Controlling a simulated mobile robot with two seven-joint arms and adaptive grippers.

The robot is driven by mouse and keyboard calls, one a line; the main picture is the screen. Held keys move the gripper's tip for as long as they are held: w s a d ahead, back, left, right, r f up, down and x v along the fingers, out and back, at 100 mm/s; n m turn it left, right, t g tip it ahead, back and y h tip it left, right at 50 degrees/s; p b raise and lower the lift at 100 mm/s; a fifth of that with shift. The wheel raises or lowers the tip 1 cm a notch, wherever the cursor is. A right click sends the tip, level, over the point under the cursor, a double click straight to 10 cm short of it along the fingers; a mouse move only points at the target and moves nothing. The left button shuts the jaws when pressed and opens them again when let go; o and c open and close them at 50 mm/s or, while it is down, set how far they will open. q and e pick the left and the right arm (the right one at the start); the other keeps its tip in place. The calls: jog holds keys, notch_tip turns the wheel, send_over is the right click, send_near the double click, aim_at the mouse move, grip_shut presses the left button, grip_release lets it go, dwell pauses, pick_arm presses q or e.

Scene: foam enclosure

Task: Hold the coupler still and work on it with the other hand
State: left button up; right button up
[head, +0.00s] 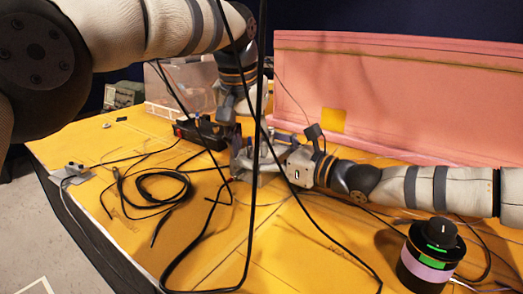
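My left arm comes in from the upper left and bends down to the work table. Its gripper (230,112) points down near the middle, beside a black device with a red part (190,131). My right arm comes in from the right, and its gripper (262,162) points left, low over the table. The two grippers are close together. I cannot make out the coupler for certain; small grey metal parts between the grippers blend with the fingers, and black cables cross in front. Whether either gripper is open or shut on something is unclear.
Loose black cables (160,186) lie coiled on the yellow table (210,255) and hang across the view. A black and lilac cylinder (430,255) stands front right. A clear box (185,84) and pink foam wall (400,95) stand behind. A small metal part (73,171) lies at the left edge.

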pick_arm(q)
grip_shut()
jog(key=shift+d, duration=0.2)
jog(key=shift+s, duration=0.1)
jog(key=m+h, duration=0.1)
jog(key=m, duration=0.2)
jog(key=shift+d+m, duration=0.1)
jog(key=shift+m, duration=0.2)
pick_arm(e)
jog(key=shift+s+a, duration=0.15)
jog(key=shift+a, duration=0.05)
pick_arm(q)
jog(key=m, duration=0.1)
jog(key=m+g, duration=0.1)
jog(key=m, duration=0.1)
jog(key=shift+w+m+h, duration=0.2)
jog(key=shift+m+h, duration=0.1)
jog(key=shift+h, duration=0.1)
jog(key=shift+o, duration=0.5)
grip_release()
jog(key=shift+a, duration=0.25)
pick_arm(e)
jog(key=shift+d, duration=0.1)
